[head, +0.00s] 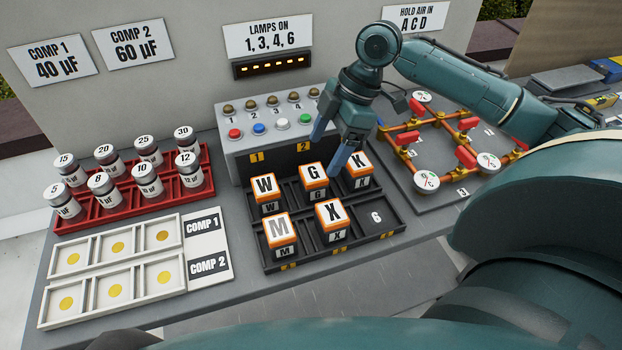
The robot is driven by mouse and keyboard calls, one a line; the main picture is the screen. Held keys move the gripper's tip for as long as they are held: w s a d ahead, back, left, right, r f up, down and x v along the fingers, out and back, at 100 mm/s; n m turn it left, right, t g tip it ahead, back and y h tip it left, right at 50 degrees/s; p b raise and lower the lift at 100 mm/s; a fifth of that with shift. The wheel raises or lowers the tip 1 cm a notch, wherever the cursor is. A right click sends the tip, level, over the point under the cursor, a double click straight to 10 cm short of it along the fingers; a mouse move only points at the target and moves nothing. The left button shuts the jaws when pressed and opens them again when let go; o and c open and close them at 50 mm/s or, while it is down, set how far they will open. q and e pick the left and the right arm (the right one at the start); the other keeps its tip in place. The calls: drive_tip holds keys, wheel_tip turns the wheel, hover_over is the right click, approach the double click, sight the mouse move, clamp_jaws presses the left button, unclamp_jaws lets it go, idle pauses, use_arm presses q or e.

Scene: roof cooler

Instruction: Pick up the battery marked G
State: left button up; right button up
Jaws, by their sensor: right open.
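The battery marked G (313,177) is an orange and white block with a black G on its top. It stands upright in the back middle compartment of the black battery tray (389,219). My right gripper (328,156) is open and points down just above and behind battery G, with its blue-tipped fingers apart. One fingertip is close to the right edge of G; I cannot tell if it touches. Nothing is between the fingers that I can make out. My left gripper is not in view.
Battery W (265,188) stands left of G, K (359,167) right, M (279,231) and X (331,216) in front. Compartment 6 is empty. A grey button box (250,149) rises close behind. A pipe board (405,168) lies right, a red capacitor rack (90,225) left.

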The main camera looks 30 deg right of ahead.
sight(316, 172)
drive_tip(key=x, duration=0.3)
drive_tip(key=shift+w+f, duration=0.1)
drive_tip(key=shift+d+x, duration=0.15)
drive_tip(key=shift+x, duration=1.15)
drive_tip(key=shift+d+x, duration=0.15)
drive_tip(key=shift+x, duration=1.2)
drive_tip(key=shift+f, duration=0.1)
drive_tip(key=shift+c, duration=0.5)
drive_tip(key=c, duration=1.2)
